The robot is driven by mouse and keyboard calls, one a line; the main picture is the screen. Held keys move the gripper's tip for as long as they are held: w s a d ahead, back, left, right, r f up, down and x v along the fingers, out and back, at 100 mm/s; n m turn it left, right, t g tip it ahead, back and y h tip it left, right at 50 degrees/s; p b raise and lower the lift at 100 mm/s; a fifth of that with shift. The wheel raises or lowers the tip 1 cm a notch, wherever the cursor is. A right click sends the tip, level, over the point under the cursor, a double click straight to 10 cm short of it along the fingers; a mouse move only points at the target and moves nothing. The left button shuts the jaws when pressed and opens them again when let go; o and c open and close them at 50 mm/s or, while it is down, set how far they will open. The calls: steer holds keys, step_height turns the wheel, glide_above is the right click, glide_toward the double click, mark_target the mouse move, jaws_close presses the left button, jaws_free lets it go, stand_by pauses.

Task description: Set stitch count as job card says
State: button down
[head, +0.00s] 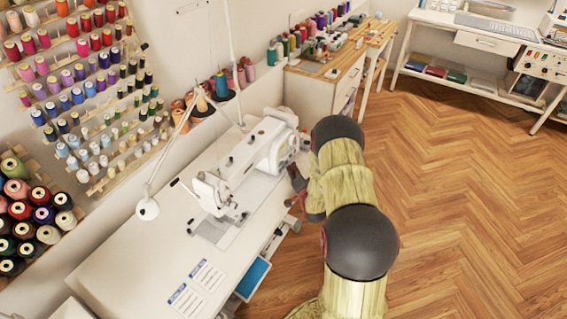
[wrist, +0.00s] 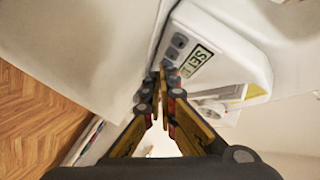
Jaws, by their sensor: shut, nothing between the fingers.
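In the wrist view, my gripper (wrist: 157,88) is shut and empty, its fingertips close to the edge of a white control panel (wrist: 232,50). The panel carries a small display (wrist: 197,61) with dark characters, seen turned and too small to read surely. Dark buttons (wrist: 179,40) sit in a row beside the display, near the fingertips; I cannot tell whether the tips touch one. In the head view, the white sewing machine (head: 230,172) stands on its table, and my arm hides part of its right side. Two printed cards (head: 207,275) (head: 186,300) lie on the table; their text is unreadable.
A white desk lamp (head: 148,208) stands at the left of the machine. A blue drawer or tray (head: 253,278) shows under the table's front edge. Thread racks (head: 90,90) line the wall. A cabinet (head: 325,82) stands beyond, and the wooden floor (head: 470,200) is clear at the right.

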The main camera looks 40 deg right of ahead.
steer(key=shift+w, duration=0.15)
steer(key=shift+w+a, duration=0.2)
steer(key=shift+w, duration=0.05)
steer(key=shift+w+b, duration=0.15)
steer(key=shift+b, duration=0.2)
stand_by(0.5)
steer(key=shift+s+d, duration=0.2)
steer(key=shift+s, duration=0.35)
steer(key=shift+s, duration=0.1)
steer(key=shift+s+d, duration=0.4)
steer(key=shift+s, duration=0.5)
steer(key=shift+s+d, duration=0.4)
steer(key=shift+s, duration=0.5)
steer(key=shift+s+d, duration=0.4)
steer(key=shift+s, duration=0.5)
